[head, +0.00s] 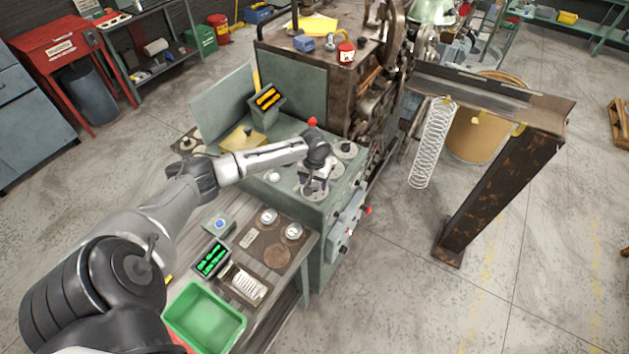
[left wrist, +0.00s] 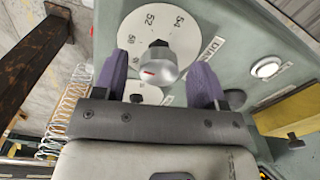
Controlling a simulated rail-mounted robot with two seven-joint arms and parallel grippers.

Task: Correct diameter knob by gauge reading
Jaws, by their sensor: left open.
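My left gripper (head: 316,188) is over the top of the green machine cabinet (head: 330,212). In the left wrist view the gripper (left wrist: 160,72) is open, with one purple finger on each side of a silver knob (left wrist: 156,68) with a red mark. A gap shows between the knob and each finger; I cannot tell how far down the fingers reach. The knob sits on a white dial plate (left wrist: 178,28) reading 50, 52 and 54, beside a partly hidden label starting "DIA". A green-lit display (head: 211,258) stands on the bench; its digits are too small to read.
An amber-lit display (head: 267,97) stands on the cabinet's back. Another dial plate (head: 344,149) lies near the gripper. A green bin (head: 204,318) and a spring on a tray (head: 262,302) are on the bench. A long spring (head: 432,142) hangs by the chute (head: 490,92).

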